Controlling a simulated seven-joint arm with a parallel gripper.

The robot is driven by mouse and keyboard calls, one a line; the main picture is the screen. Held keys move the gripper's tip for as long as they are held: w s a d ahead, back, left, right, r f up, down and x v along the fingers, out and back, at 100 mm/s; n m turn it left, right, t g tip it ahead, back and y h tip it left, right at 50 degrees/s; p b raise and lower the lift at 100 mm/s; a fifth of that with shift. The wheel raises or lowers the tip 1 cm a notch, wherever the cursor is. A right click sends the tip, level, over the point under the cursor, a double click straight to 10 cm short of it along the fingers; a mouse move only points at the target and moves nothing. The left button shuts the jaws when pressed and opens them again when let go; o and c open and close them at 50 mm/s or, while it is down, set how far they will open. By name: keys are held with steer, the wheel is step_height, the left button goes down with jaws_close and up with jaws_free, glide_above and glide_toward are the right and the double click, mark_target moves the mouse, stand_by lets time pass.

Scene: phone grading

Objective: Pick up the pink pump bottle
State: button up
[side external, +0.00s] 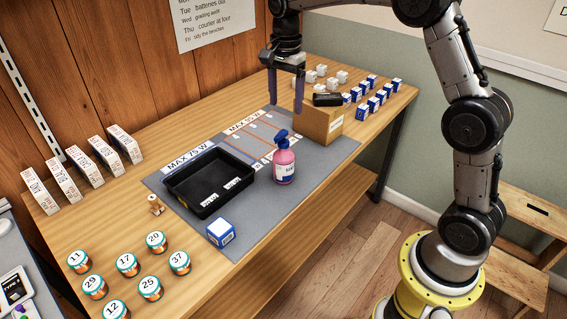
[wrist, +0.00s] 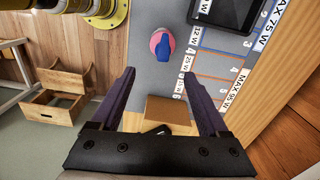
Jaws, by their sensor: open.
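The pink pump bottle (side external: 284,165) with a blue pump head and a white label stands upright on the grey mat (side external: 318,163), right of the black tray (side external: 246,176). In the wrist view the bottle (wrist: 162,45) shows from above, beyond my fingertips. My gripper (side external: 286,106) is open and empty, with two dark purple fingers pointing down. It is above the table near the cardboard box, higher than the bottle and apart from it. In the wrist view its fingers (wrist: 160,72) are spread wide with nothing between the tips.
A cardboard box (side external: 322,126) with a black item on it stands near the bottle. A blue-and-white box (side external: 220,232) is by the tray. Several blue-and-white boxes, white cubes, numbered jars (side external: 128,264) and upright cartons (side external: 90,165) stand farther out. The mat around the bottle is mostly clear.

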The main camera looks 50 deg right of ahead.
mark_target(284, 140)
step_height(284, 140, down, 8)
steer(key=shift+r, duration=0.1)
steer(key=shift+w+f, duration=0.15)
steer(key=shift+f, duration=1.3)
steer(key=shift+w+f, duration=0.15)
steer(key=shift+f, duration=1.25)
jaws_close()
steer(key=shift+a+f, duration=0.1)
steer(key=shift+f, duration=0.05)
